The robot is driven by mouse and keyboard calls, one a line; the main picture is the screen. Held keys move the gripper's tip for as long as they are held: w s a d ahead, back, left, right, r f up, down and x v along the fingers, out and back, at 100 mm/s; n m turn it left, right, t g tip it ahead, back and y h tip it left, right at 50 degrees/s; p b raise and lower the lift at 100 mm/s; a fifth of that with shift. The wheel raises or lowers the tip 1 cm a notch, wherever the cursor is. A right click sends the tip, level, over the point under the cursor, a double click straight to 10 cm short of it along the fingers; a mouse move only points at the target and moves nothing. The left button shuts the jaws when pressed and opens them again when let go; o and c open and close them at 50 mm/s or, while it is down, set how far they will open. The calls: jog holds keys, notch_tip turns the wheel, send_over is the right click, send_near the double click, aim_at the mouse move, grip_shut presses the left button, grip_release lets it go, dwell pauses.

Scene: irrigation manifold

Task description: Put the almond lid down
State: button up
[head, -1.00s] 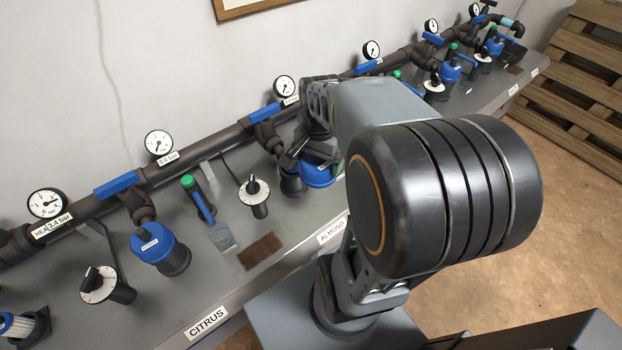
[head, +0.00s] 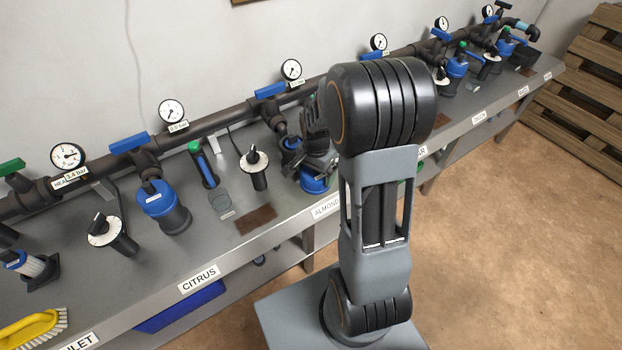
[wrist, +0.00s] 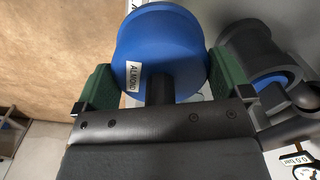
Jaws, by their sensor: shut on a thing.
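The almond lid is a round blue cap with a white "ALMOND" label, and it fills the middle of the wrist view (wrist: 165,45). My gripper (wrist: 155,88) is shut on it, with a green pad at each side. In the head view the blue lid (head: 314,185) shows under my gripper, near the bench's front edge by the ALMOND label. I cannot tell whether it touches the bench. The dark almond filter housing (wrist: 262,50) stands open beside the lid, with blue inside. My arm partly hides this area in the head view.
A white-faced dial (head: 253,160), a brown patch (head: 256,219) and a green-tipped blue handle (head: 203,163) are left of my gripper. The capped citrus filter (head: 161,205) stands further left. The pipe with gauges (head: 225,118) runs along the back. The ALMOND label (head: 327,207) marks the front edge.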

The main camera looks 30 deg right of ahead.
aim_at(313, 171)
jog(key=w+f, duration=0.1)
jog(key=w+d+f, duration=0.1)
jog(key=f, duration=0.1)
jog(key=w+f, duration=0.1)
jog(key=f, duration=0.1)
jog(key=shift+w+d, duration=0.15)
jog(key=shift+w, duration=0.2)
jog(key=shift+w+f, duration=0.15)
jog(key=shift+f, duration=1.5)
jog(key=shift+f, duration=0.1)
jog(key=shift+f, duration=0.15)
jog(key=o, duration=0.5)
jog(key=shift+r, duration=0.2)
